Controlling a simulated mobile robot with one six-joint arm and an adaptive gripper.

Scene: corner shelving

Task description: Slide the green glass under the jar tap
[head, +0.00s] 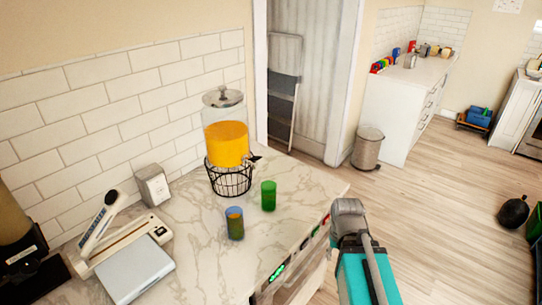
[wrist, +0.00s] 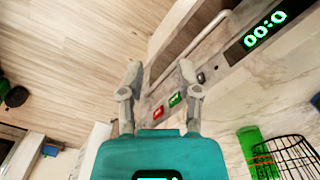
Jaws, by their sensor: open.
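The green glass (head: 268,196) stands upright on the marble counter, in front and to the right of the juice jar (head: 227,143). The jar holds orange liquid and sits on a black wire stand (head: 231,181). Its tap (head: 252,160) points right, behind the green glass. The glass is not under the tap. In the wrist view, the green glass (wrist: 250,150) is at the lower right, beside the wire stand (wrist: 290,155). My gripper (wrist: 160,72) is open and empty, its fingers toward the appliance front, apart from the glass.
A scale-like device (head: 135,270) and a small grey box (head: 153,186) are on the left. An appliance with a clock display (wrist: 265,30) and a handle lies below the counter edge.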

